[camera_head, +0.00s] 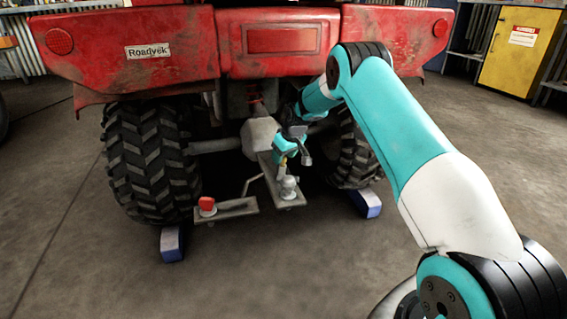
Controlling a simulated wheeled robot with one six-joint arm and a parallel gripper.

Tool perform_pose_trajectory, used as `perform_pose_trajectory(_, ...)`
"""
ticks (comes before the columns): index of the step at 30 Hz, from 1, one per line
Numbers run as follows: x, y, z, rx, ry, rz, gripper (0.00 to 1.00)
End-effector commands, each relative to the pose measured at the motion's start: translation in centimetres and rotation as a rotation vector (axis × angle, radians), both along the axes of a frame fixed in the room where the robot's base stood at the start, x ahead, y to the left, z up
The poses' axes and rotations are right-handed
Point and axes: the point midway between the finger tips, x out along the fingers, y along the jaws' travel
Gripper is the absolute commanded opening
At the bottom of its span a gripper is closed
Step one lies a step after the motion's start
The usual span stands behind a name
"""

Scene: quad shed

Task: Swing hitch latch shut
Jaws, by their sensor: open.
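The hitch (266,171) is a grey metal bracket low at the back of the red quad, between its rear wheels. A grey ball-shaped piece (289,190) stands on its plate, with a small yellowish piece just above it. I cannot tell which part is the latch or how far it stands open; my gripper and the small size hide this. My gripper (296,158) is open, pointing down just above the ball-shaped piece. I cannot tell whether it touches anything.
A side plate (236,208) carries a red-topped knob (207,204). A yellow cabinet (515,55) stands back right. The front floor is clear.

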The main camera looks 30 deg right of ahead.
Motion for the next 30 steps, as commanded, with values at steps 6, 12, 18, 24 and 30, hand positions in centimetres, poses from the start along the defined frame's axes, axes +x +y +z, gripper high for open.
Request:
perform_pose_trajectory(6,0.3,0.1,-0.7,0.000,0.000,0.000,0.53)
perform_pose_trajectory(12,0.3,0.1,-0.6,0.000,0.000,0.000,0.42)
perform_pose_trajectory(18,0.3,0.1,-0.6,0.000,0.000,0.000,0.00)
perform_pose_trajectory(24,0.2,-0.1,-0.6,0.000,0.000,-0.008,0.00)
perform_pose_trajectory(30,-0.4,-1.6,-0.3,0.000,0.001,-0.076,0.00)
